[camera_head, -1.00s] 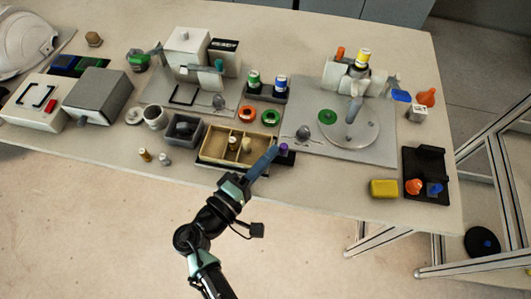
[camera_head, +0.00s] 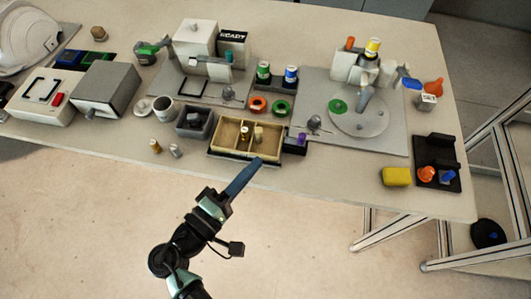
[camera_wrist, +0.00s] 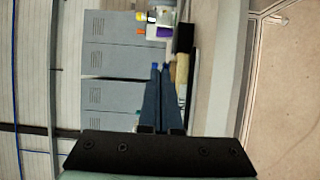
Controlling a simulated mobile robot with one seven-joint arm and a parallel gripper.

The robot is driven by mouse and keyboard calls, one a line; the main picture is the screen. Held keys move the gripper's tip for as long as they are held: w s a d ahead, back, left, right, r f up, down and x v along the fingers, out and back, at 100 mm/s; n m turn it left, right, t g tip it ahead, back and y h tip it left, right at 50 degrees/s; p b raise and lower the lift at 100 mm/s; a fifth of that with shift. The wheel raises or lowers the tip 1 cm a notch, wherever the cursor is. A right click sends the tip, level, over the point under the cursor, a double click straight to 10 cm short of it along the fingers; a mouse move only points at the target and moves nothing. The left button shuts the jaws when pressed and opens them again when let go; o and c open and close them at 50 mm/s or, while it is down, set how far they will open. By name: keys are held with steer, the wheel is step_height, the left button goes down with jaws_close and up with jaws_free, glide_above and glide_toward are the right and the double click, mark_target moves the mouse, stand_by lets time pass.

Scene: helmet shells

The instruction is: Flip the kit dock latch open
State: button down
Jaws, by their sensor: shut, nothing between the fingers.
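In the wrist view the fingers (camera_wrist: 160,68) lie together.
A grey plate with a round disc (camera_head: 358,121) lies to the right. A yellow block (camera_head: 396,177) and a black holder (camera_head: 437,150) are farther right.

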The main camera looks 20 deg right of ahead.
steer(key=shift+v, duration=2)
steer(key=w+a+r+m+t+y+p, duration=0.15)
steer(key=w+r+m+y+p, duration=0.35)
steer(key=w+r, duration=0.85)
step_height(320, 180, up, 20)
steer(key=w+a+t+y+p, duration=0.2)
steer(key=w+t+y, duration=0.1)
steer(key=t+y, duration=0.25)
steer(key=s+r+t+y+p, duration=0.1)
steer(key=s+r+t, duration=0.3)
steer(key=r, duration=0.7)
steer(key=s+a+r+t+y+p, duration=0.1)
steer(key=s+r+t+y, duration=0.1)
steer(key=s+r, duration=0.4)
steer(key=s+r+t+y+p, duration=0.2)
steer(key=s+r+t, duration=0.3)
steer(key=r, duration=1.2)
steer(key=shift+a+m+t, duration=0.25)
steer(key=shift+m+t, duration=0.05)
steer(key=shift+m, duration=0.1)
